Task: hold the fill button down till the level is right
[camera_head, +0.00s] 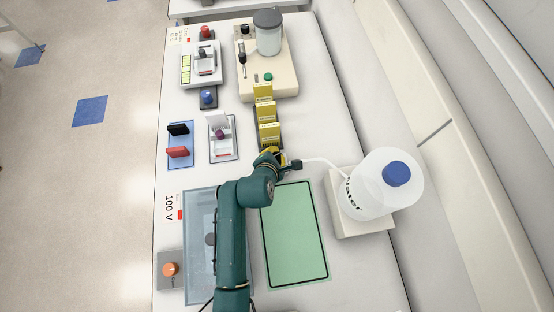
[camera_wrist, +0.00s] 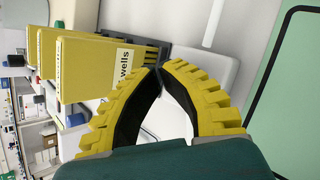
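My gripper (camera_head: 270,154) is over the middle of the bench, just below the row of yellow cards in the head view. In the wrist view its two yellow fingers (camera_wrist: 160,69) curve together and meet at the tips, with nothing visible between them. A cream device (camera_head: 285,85) at the top of the bench carries a clear jar (camera_head: 269,40) with a grey lid, a green button (camera_head: 268,77) and small levers. The gripper is well apart from that button. No label names a fill button, and I cannot make out a level in the jar.
Yellow cards (camera_head: 268,113) stand in a dark rack just beyond the gripper; they also show in the wrist view (camera_wrist: 88,72). A white bottle (camera_head: 378,190) with a blue cap and thin spout stands at right. A green mat (camera_head: 294,235) lies clear below.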

